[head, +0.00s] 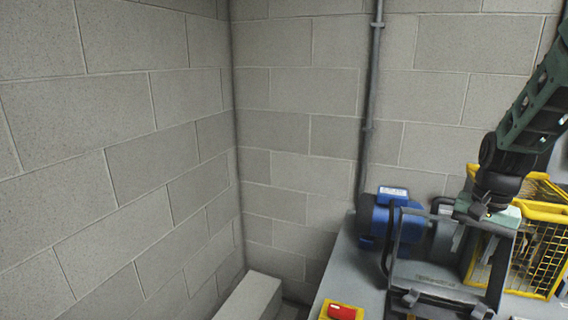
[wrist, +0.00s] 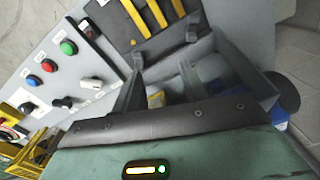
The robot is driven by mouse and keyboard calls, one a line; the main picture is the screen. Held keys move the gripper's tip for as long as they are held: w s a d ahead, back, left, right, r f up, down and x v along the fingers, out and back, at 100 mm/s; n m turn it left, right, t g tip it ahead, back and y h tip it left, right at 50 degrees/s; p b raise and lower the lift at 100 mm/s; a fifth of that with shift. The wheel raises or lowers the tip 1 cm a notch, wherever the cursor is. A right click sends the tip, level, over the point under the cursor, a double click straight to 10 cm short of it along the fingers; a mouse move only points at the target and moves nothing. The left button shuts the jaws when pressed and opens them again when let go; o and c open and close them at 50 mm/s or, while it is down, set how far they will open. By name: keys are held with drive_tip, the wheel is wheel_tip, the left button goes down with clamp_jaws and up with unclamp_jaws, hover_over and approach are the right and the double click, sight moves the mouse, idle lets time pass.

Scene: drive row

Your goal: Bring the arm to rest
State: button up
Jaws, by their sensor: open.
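My arm (head: 530,115), green and dark grey, reaches down from the upper right in the head view. My gripper (head: 473,248) hangs at its end, fingers pointing down, over the bench beside a grey metal frame. It is open, and I see nothing held between the fingers. In the wrist view my gripper (wrist: 168,92) shows grey fingers spread apart beyond its black palm edge and green body. Whether the fingers touch the frame, I cannot tell.
A blue motor (head: 387,218) stands left of my gripper and a yellow mesh guard (head: 540,250) stands right of it. A red switch (head: 341,312) is at the bench's front. The wrist view shows a button panel (wrist: 55,75). Block walls stand behind and left.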

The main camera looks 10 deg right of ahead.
drive_tip(key=a+r+n, duration=0.1)
drive_tip(key=a+n, duration=0.4)
drive_tip(key=a, duration=0.8)
drive_tip(key=s+a+r+n, duration=0.1)
drive_tip(key=s+a+n, duration=1.1)
drive_tip(key=s+a, duration=0.7)
drive_tip(key=shift+a+r+n, duration=0.25)
drive_tip(key=shift+a+n, duration=0.05)
drive_tip(key=shift+a, duration=0.15)
drive_tip(key=shift+w, duration=0.1)
